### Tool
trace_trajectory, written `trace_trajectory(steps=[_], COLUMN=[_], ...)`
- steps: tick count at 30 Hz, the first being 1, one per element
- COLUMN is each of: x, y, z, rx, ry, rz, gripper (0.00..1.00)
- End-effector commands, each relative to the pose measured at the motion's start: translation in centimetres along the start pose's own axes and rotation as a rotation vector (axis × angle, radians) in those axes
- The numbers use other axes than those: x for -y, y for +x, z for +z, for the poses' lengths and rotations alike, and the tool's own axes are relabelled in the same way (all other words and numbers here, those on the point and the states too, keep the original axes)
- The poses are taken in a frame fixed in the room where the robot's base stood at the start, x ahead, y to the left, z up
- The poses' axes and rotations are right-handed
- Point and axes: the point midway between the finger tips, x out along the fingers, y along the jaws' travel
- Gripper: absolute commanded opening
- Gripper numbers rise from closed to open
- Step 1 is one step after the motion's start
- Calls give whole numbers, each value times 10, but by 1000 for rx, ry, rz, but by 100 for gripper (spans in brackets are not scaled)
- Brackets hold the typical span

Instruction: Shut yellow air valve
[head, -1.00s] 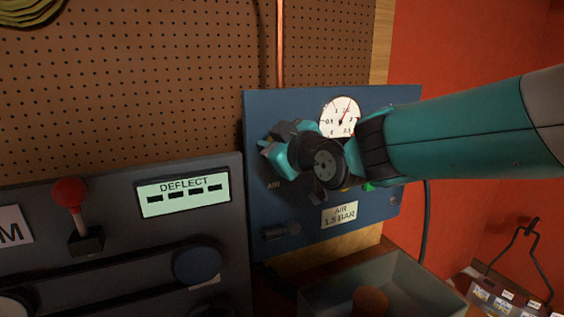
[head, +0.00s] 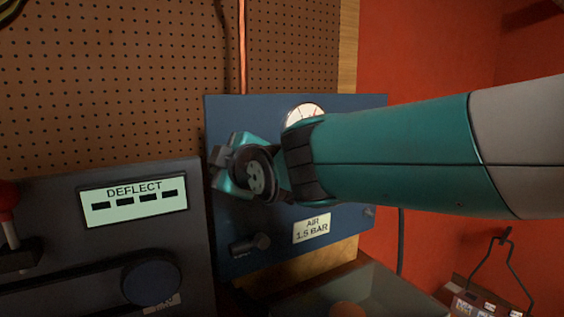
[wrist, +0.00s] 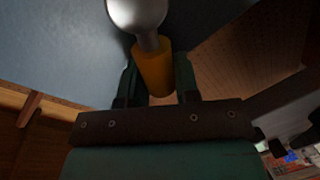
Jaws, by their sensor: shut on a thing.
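The yellow air valve handle (wrist: 155,72) shows in the wrist view as an orange-yellow lever below a shiny silver rounded part (wrist: 138,14). My gripper (wrist: 157,84) is shut on this handle, with one finger on each side of it. In the head view my gripper (head: 232,165) is in front of the left part of the blue air panel (head: 228,118). It hides the valve there. The white gauge (head: 304,114) is partly covered by my arm.
The "AIR 1.5 BAR" label (head: 312,229) and a dark knob (head: 250,244) are low on the panel. The grey "DEFLECT" console (head: 60,215) stands at left. A red wall (head: 420,60) is at right.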

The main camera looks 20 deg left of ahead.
Motion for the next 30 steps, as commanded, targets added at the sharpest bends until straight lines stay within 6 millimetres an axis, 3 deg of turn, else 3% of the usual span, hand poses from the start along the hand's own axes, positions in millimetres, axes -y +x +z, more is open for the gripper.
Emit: trace_trajectory(steps=[8, 9, 10, 22, 26, 30], x=[2, 2, 2, 1, 2, 3], y=[0, 0, 0, -7, -26, -60], z=[-2, -2, -2, 0, 1, 1], rx=[-3, -3, -3, -2, -2, -3], ry=[1, 2, 2, 1, 1, 1], rz=[-5, -5, -5, 0, 0, 2], gripper=[0, 32, 39, 40, 40, 40])
